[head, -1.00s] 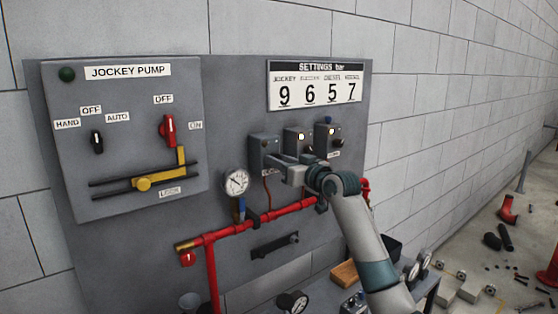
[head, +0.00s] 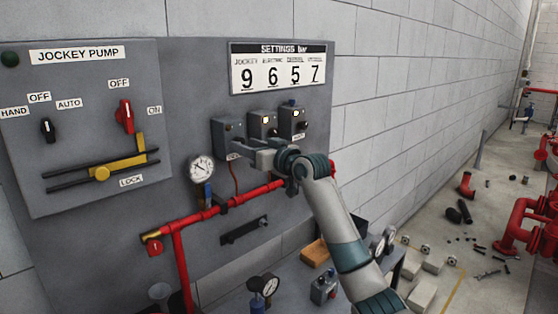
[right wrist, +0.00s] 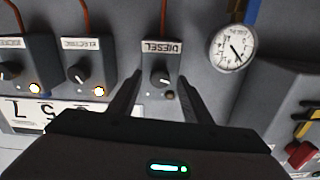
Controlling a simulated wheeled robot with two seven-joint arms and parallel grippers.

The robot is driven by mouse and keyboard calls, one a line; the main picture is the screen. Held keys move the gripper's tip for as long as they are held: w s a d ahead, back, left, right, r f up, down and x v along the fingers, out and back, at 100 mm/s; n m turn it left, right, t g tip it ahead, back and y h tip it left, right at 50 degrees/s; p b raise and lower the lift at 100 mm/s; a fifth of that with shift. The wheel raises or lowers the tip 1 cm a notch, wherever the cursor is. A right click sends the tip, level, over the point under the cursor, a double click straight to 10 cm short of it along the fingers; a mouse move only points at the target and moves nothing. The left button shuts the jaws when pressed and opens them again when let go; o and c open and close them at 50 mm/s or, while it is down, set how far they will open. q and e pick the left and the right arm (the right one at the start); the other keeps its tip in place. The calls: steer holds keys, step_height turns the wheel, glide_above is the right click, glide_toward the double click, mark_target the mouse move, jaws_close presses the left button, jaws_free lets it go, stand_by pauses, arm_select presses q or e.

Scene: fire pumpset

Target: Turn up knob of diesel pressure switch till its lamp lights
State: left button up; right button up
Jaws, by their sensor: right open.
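The diesel pressure switch is a grey box labelled DIESEL (right wrist: 160,48), upside down in the right wrist view. Its dark knob (right wrist: 161,77) has a pale pointer mark, and its small lamp (right wrist: 170,95) is dark. In the head view the diesel switch (head: 226,132) is the leftmost of three boxes. My right gripper (right wrist: 159,84) is open, its fingers on either side of the diesel knob with gaps visible. In the head view my right gripper (head: 248,148) is in front of that box and hides its lower part. My left gripper is not in view.
The electric switch (right wrist: 84,55) and another switch (right wrist: 20,60) beside it have lit lamps. A settings plate (head: 277,70) shows 9, 6, 5, 7. A pressure gauge (head: 201,168) and red pipe (head: 215,212) are close by. A bench with loose parts stands below.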

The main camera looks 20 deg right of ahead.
arm_select(q)
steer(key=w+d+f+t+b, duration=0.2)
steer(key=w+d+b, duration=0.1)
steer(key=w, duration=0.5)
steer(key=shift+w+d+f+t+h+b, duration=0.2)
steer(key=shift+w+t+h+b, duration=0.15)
steer(key=shift+b, duration=0.5)
arm_select(e)
steer(key=v, duration=1.5)
steer(key=shift+s, duration=0.3)
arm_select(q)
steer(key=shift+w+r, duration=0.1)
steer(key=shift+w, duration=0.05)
arm_select(e)
steer(key=shift+d, duration=0.1)
